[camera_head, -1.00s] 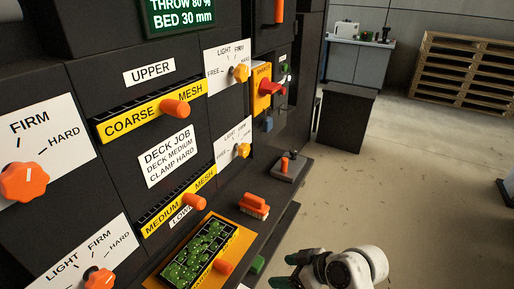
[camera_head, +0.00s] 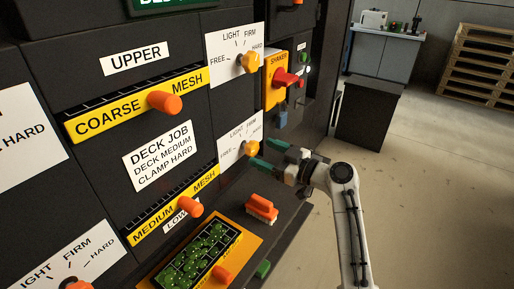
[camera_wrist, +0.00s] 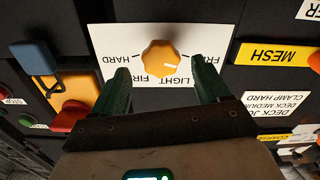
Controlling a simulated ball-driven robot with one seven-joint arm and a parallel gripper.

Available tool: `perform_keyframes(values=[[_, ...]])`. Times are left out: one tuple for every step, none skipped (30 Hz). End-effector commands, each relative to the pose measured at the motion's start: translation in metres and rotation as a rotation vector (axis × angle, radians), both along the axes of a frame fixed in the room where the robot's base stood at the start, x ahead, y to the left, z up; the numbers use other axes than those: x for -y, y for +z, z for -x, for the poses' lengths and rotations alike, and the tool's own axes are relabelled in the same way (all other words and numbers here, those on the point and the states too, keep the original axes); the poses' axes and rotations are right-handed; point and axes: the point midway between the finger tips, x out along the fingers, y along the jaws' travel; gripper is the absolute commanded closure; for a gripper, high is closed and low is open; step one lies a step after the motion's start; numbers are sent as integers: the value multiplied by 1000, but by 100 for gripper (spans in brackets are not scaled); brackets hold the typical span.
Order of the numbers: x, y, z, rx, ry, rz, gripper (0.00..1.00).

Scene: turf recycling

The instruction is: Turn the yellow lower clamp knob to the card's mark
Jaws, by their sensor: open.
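The yellow lower clamp knob (camera_head: 252,148) sits on a white dial plate (camera_head: 232,146) marked FREE, LIGHT, FIRM and HARD. In the wrist view the knob (camera_wrist: 160,58) appears upside down; its white pointer line slants toward the lower right, on the LIGHT–FREE side. The card (camera_head: 160,157) reads DECK JOB, DECK MEDIUM, CLAMP HARD. My gripper (camera_head: 265,154) is open in front of the knob. In the wrist view its green fingers (camera_wrist: 164,84) are spread, one toward each side of the knob, with nothing between them.
Another yellow knob (camera_head: 249,62) is above, beside the yellow shaker panel (camera_head: 270,88) with its red switch (camera_head: 287,78). A blue padlock-like piece (camera_head: 282,119) hangs below the panel. An orange brush (camera_head: 262,207) and a tray of green pieces (camera_head: 203,254) lie below.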

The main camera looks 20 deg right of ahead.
Motion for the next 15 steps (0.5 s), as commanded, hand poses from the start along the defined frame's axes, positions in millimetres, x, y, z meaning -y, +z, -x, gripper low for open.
perform_keyframes(values=[[-6,2,-7,0,2,0,25],[-8,2,-10,0,2,1,25],[-11,1,-14,-1,2,1,25],[-13,1,-17,0,1,1,25],[-14,1,-20,0,1,1,25],[-17,1,-22,-1,0,1,25],[-18,0,-24,-1,1,1,25],[-19,0,-25,-1,1,1,25],[-20,0,-27,0,1,1,25],[-21,0,-27,-1,1,2,25],[-21,0,-28,-1,1,2,25],[-21,0,-28,-1,0,2,25],[-21,0,-28,-1,0,2,25],[-21,-1,-28,-1,0,2,25],[-21,-1,-28,-1,0,2,25]])
